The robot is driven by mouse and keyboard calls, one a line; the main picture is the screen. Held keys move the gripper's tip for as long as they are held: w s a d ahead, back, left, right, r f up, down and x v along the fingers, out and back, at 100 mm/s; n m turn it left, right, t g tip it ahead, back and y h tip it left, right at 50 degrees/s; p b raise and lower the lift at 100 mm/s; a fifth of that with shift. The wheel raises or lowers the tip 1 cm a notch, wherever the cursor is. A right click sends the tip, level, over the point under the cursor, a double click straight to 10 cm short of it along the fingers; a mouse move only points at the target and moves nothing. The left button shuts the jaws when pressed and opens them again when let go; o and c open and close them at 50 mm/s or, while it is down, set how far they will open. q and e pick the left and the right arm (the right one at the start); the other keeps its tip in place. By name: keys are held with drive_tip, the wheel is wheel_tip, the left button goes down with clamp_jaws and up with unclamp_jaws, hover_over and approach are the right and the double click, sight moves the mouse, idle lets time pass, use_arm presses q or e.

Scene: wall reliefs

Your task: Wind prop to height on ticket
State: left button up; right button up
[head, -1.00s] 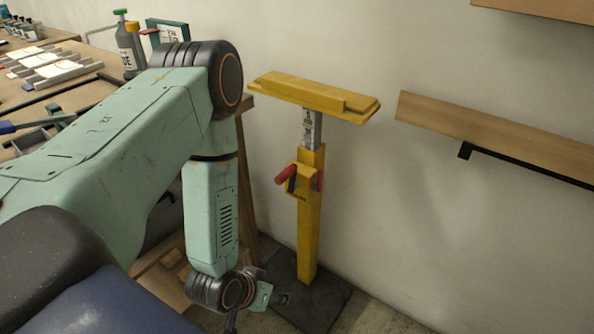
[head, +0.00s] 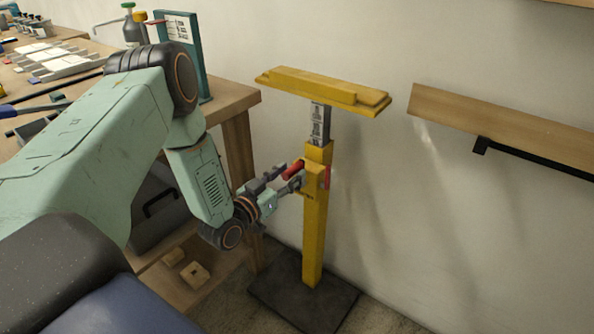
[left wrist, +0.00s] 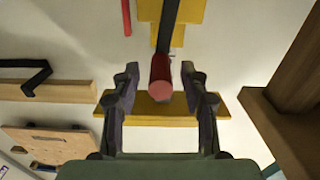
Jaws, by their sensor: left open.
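The prop is a yellow post (head: 314,235) on a dark base plate (head: 305,292), with a yellow crossbar (head: 325,90) on top. A grey inner column (head: 320,124) with markings too small to read shows below the crossbar. A red crank grip (head: 293,170) sticks out to the left of the post. My left gripper (head: 284,179) is open at the grip. In the left wrist view, the red grip (left wrist: 160,78) lies between the two open fingers, with gaps visible beside it. A teal stand (head: 190,60) on the bench holds a white printed card (head: 178,32), possibly the ticket; its text is unreadable. My right gripper is out of view.
A wooden bench (head: 232,98) with bottles, trays and tools stands left of the prop. Wooden blocks (head: 193,274) lie on its lower shelf. A wooden rail (head: 500,120) with a black bracket is on the wall at right. Floor right of the base looks clear.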

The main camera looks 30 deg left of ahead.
sight(297, 168)
use_arm(q)
drive_tip(key=shift+w+d+b, duration=0.1)
drive_tip(key=shift+w+b, duration=0.35)
drive_tip(key=shift+w, duration=1.5)
drive_tip(key=shift+c, duration=0.3)
clamp_jaws()
